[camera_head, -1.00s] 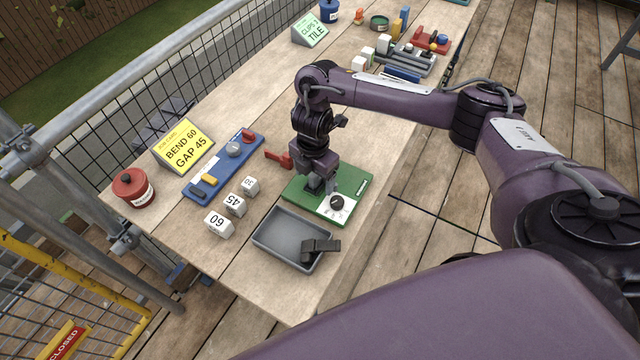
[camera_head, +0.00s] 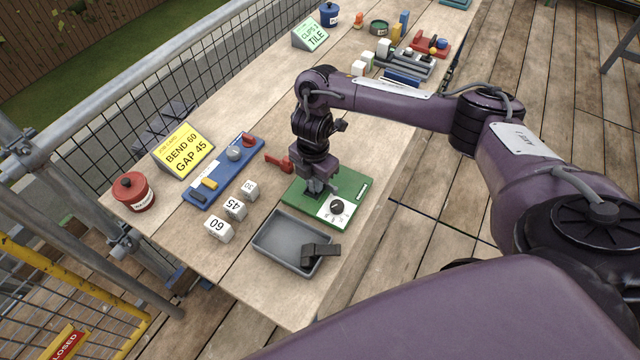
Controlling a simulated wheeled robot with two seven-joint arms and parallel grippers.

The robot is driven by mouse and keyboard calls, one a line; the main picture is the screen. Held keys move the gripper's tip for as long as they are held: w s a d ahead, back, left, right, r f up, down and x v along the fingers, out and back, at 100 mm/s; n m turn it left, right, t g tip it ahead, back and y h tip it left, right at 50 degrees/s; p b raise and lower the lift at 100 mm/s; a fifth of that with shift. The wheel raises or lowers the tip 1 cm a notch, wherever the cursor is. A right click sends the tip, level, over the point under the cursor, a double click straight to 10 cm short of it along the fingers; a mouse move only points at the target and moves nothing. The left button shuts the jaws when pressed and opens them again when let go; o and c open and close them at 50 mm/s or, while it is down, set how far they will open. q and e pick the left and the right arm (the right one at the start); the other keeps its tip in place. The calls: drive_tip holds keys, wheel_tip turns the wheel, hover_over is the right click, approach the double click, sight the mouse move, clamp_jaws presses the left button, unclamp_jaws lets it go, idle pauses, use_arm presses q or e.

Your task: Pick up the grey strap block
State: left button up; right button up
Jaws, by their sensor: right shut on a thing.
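My right gripper (camera_head: 319,190) points down over the far left part of the green board (camera_head: 352,187). It is shut on a small grey block at the board, most likely the grey strap block; the fingers and wrist hide most of it. I cannot tell whether the block still touches the board. A white plate with a black knob (camera_head: 337,207) is on the board's near side. A dark grey bent piece (camera_head: 320,255) lies at the right edge of the grey tray (camera_head: 262,243), apart from the gripper. My left gripper is not in view.
Left of the board are a red lever (camera_head: 279,163), white numbered cubes (camera_head: 235,209), a blue board (camera_head: 222,169), a yellow sign (camera_head: 184,148) and a red pot (camera_head: 133,191). More parts (camera_head: 405,62) stand at the far end. The table's right edge is close to the green board.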

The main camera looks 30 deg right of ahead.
drive_tip(key=shift+r+p, duration=2.2)
drive_tip(key=shift+r, duration=0.1)
